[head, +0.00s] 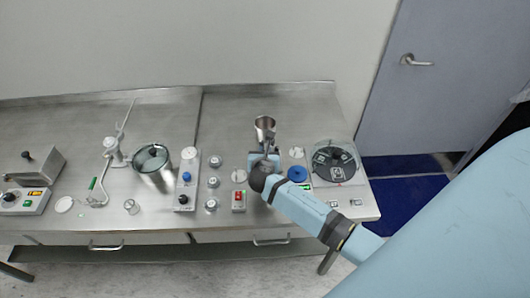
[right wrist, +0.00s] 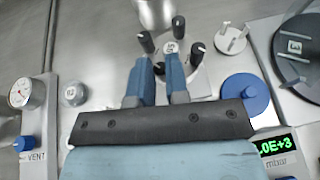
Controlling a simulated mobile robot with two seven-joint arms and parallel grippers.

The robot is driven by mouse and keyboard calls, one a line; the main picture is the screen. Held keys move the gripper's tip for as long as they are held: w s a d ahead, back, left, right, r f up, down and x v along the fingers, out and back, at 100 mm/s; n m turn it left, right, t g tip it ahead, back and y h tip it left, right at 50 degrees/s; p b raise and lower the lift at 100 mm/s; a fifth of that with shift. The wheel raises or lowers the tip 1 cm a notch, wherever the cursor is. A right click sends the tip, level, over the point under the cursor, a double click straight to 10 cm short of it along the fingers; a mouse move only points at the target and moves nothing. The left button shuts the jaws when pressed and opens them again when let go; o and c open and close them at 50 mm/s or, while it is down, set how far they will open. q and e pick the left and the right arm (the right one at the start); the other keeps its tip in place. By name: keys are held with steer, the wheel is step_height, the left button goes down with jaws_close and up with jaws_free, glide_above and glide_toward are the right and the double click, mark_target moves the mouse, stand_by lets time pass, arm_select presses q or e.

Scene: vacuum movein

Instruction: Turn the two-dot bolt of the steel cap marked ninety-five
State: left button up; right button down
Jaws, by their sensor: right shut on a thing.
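The steel cap (right wrist: 170,46) shows in the right wrist view with a small white label in its middle, too small and turned to read surely. Several black-knobbed bolts stand around it: one at the left (right wrist: 147,41), one at the far side (right wrist: 178,27) and one at the right (right wrist: 197,51). My right gripper (right wrist: 160,70) is shut on the near black bolt knob (right wrist: 158,68), which shows between its blue fingertips. The dots on the bolts cannot be made out. In the head view my right gripper (head: 262,158) hides most of the cap. My left gripper is out of view.
A steel cup (head: 264,125) stands just behind the cap. A blue knob (right wrist: 245,92) and a green pressure display (right wrist: 274,146) lie to the right. A dial gauge (right wrist: 26,93) stands at the left. A round dark turntable (head: 334,163) is further right on the bench.

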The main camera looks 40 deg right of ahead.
steer(key=m+g+h, duration=0.2)
steer(key=m+g, duration=0.1)
steer(key=m+g+h, duration=0.1)
steer(key=m+g, duration=0.1)
steer(key=shift+w+a+h, duration=0.3)
steer(key=shift+w, duration=0.05)
steer(key=m+g, duration=0.1)
steer(key=m+g+h, duration=0.1)
steer(key=m+g, duration=0.2)
steer(key=g, duration=0.1)
steer(key=shift+w+m, duration=0.25)
steer(key=shift+m, duration=0.05)
steer(key=shift+w+m+g, duration=0.15)
steer(key=shift+m+g, duration=1.35)
steer(key=shift+g, duration=0.2)
steer(key=c, duration=1.1)
jaws_free()
